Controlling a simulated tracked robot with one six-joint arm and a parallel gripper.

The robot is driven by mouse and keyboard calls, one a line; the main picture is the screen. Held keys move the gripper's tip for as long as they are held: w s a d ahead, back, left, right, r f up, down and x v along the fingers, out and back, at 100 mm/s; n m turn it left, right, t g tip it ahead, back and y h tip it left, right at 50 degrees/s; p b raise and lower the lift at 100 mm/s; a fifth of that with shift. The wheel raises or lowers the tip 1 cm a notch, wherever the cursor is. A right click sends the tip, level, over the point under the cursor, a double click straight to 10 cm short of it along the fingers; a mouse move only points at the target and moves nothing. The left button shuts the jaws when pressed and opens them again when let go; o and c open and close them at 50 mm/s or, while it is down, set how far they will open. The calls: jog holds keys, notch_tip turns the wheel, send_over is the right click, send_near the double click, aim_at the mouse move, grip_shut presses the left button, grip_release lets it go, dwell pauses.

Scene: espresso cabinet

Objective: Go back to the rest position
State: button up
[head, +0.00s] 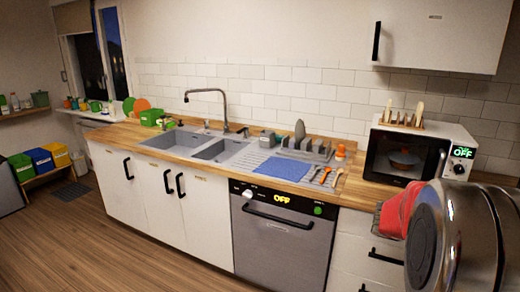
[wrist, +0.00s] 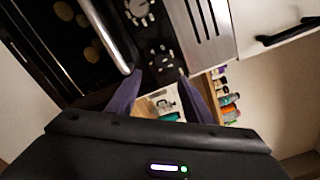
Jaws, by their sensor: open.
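My gripper (wrist: 160,92) shows in the wrist view as two dark purple fingers, spread apart with a gap between them. Nothing is held in it. Through the gap I see a light surface with small items beyond, too small to name surely. The view is tilted. In the head view, rounded metal and black parts of my own arm fill the lower right, and the fingers are not visible there.
In the wrist view, a dark oven (wrist: 50,45) with a handle (wrist: 110,35) is at upper left, and small bottles (wrist: 230,100) are at right. In the head view, a microwave (head: 410,155), sink (head: 215,148) and dishwasher (head: 280,240) line the wall.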

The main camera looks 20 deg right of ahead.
jog(key=a+f+m+t+y, duration=0.3)
jog(key=a+f+m+y, duration=0.15)
jog(key=f+m, duration=0.55)
jog(key=w+a+f+m+t+y, duration=0.2)
jog(key=a+f+m+t+y, duration=0.3)
jog(key=a, duration=0.6)
jog(key=w+a+f+m+t+y, duration=0.1)
jog(key=w+a+m+t, duration=0.25)
jog(key=a, duration=0.45)
jog(key=w+a+m+t, duration=0.2)
jog(key=w+a+m, duration=0.15)
jog(key=a, duration=0.45)
jog(key=a+r+t+y, duration=0.1)
jog(key=a+r+t, duration=0.1)
jog(key=a, duration=0.4)
jog(key=a+r+t+y, duration=0.2)
jog(key=a+r, duration=0.1)
jog(key=a, duration=0.4)
jog(key=shift+s+a+r+n, duration=0.2)
jog(key=shift+s+r+n, duration=0.2)
